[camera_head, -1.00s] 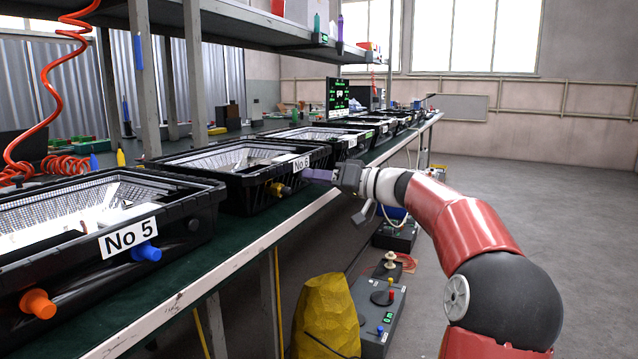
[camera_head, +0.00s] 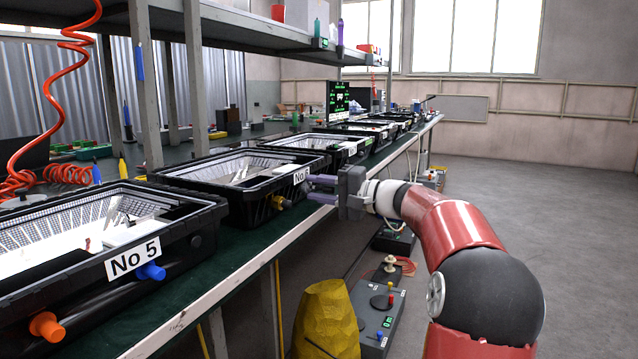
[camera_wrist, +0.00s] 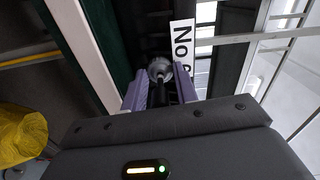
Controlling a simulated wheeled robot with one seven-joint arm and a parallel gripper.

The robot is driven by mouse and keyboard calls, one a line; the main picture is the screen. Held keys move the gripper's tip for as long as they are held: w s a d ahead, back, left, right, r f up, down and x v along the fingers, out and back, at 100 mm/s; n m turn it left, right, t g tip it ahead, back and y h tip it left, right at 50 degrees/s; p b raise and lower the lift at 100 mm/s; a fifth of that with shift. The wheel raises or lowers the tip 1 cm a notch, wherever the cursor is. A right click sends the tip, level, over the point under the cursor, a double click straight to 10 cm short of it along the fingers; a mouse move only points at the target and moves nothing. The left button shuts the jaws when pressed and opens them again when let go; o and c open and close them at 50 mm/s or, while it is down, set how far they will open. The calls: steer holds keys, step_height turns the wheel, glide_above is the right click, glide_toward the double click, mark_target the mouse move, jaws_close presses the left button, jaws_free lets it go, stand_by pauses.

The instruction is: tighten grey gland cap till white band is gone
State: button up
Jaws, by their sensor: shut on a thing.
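My gripper (camera_head: 312,188) reaches from the right to the front wall of the black floodlight housing labelled No 6 (camera_head: 236,197). In the wrist view its two purple fingers (camera_wrist: 160,84) stand on either side of the round grey gland cap (camera_wrist: 160,67) and are shut on it. A dark stem or cable (camera_wrist: 159,95) runs from the cap back between the fingers. In the head view the fingers hide the grey cap. I cannot make out a white band in either view. A brass-coloured gland (camera_head: 278,203) sits on the same wall, left of the fingers.
The housing labelled No 5 (camera_head: 70,262), with blue (camera_head: 151,271) and orange (camera_head: 46,326) glands, stands nearer on the green bench. More housings line the bench beyond. A yellow sack-like object (camera_head: 325,320) and a grey control box (camera_head: 382,312) stand below. The floor at right is clear.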

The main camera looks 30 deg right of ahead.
steer(key=m+p, duration=0.4)
steer(key=m, duration=0.1)
steer(key=shift+r, duration=0.2)
steer(key=shift+f+m+p, duration=0.15)
steer(key=shift+m+p, duration=1.2)
steer(key=shift+m, duration=0.25)
steer(key=o, duration=1)
steer(key=v, duration=0.7)
steer(key=shift+s+d, duration=0.25)
steer(key=shift+s, duration=0.1)
